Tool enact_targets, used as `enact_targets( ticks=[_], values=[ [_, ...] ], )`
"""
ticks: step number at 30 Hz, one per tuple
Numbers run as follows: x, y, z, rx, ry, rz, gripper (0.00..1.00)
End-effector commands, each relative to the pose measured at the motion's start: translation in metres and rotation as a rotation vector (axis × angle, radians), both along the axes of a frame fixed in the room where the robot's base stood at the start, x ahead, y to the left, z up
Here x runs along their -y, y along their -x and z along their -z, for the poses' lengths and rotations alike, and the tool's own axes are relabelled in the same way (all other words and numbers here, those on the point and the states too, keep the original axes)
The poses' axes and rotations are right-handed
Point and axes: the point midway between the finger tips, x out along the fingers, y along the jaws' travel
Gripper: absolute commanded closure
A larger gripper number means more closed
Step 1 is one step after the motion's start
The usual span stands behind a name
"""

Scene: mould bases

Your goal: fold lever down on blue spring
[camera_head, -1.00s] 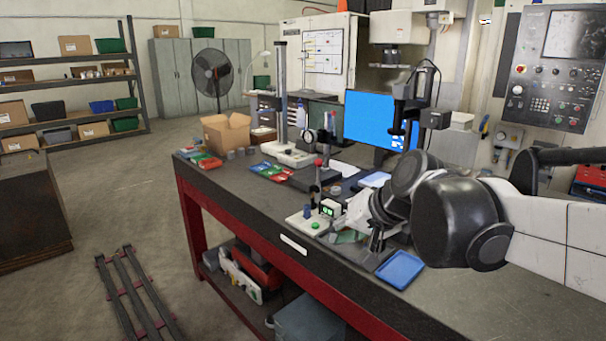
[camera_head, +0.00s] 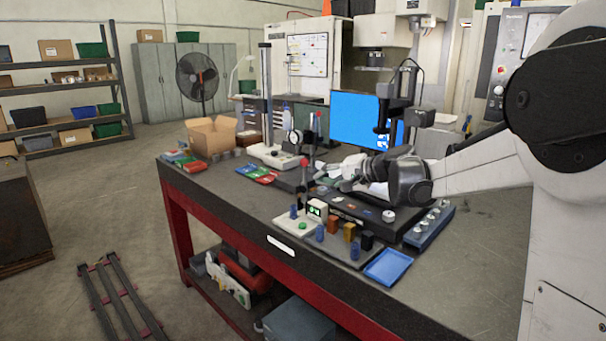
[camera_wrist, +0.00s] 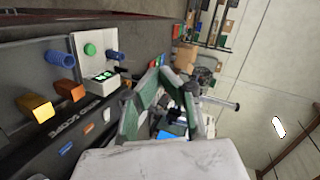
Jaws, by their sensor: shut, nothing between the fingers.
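The white tester base (camera_head: 291,225) stands near the table's front edge, with a small lit display (camera_head: 317,208) and a green button (camera_wrist: 90,49). A blue spring (camera_head: 293,211) stands upright on it, also visible in the wrist view (camera_wrist: 112,57). The lever's red knob (camera_head: 304,160) is raised on a post above the base. A second blue spring (camera_head: 320,233) stands on the dark plate beside the tester; it also shows in the wrist view (camera_wrist: 60,58). My gripper (camera_head: 326,181) is shut and empty, right of the lever and above the bench; its fingers show in the wrist view (camera_wrist: 168,68).
A blue tray (camera_head: 388,266) lies at the front edge. A black fixture (camera_head: 365,214) lies under my arm. A monitor (camera_head: 360,120) stands behind.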

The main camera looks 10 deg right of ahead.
Motion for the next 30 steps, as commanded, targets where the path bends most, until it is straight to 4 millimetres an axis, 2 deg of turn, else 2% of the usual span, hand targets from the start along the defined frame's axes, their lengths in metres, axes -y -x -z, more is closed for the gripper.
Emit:
enact_targets(
  ticks=[1,6,15,22,30],
  values=[
    [0.008,-0.013,0.004,0.009,-0.031,0.008,1.00],
    [0.034,-0.048,0.014,0.041,-0.135,0.031,1.00],
    [0.085,-0.098,0.038,0.104,-0.312,0.069,1.00],
    [0.112,-0.117,0.052,0.139,-0.398,0.085,1.00],
    [0.119,-0.122,0.055,0.149,-0.423,0.090,1.00]
  ],
)
